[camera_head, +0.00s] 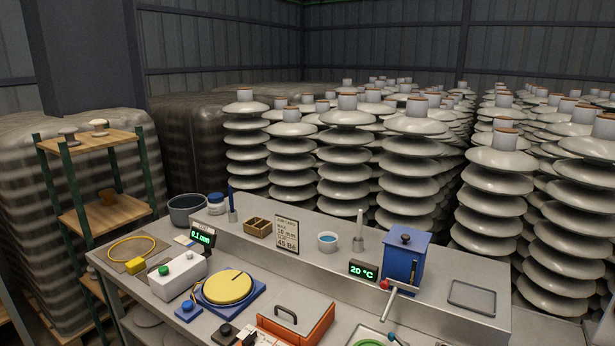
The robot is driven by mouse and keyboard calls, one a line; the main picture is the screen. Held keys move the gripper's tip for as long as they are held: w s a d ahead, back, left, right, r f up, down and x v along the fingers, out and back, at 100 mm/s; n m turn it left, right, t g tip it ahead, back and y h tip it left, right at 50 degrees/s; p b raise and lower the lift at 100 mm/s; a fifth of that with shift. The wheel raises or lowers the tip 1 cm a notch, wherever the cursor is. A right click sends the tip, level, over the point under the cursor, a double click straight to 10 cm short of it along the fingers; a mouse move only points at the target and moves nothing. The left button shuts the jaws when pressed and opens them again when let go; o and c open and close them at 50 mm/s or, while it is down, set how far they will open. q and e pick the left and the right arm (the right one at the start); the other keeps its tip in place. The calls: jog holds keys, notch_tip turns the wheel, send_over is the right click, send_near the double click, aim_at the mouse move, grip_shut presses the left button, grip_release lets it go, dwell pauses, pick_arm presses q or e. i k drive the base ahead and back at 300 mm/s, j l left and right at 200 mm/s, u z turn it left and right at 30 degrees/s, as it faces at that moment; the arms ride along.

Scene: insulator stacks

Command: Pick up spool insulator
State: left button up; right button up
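I cannot tell for certain which object is the spool insulator. A wooden-board shelf rack (95,143) at the left holds small insulator-like pieces. On its top board are a grey piece (68,133) and a white, wide-topped piece (98,125) side by side. A small brown piece (109,196) sits on the middle board; its shape is hard to make out. Neither of my grippers shows in the head view.
A grey workbench (340,297) fills the front. It bears a yellow turntable (227,287), a white box (180,274), an orange case (297,323), a blue device (403,260) and a dark pot (187,209). Tall insulator stacks (411,125) stand close behind; wrapped pallets (190,140) stand behind the rack.

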aim_at(68, 132)
jog(key=u, duration=1)
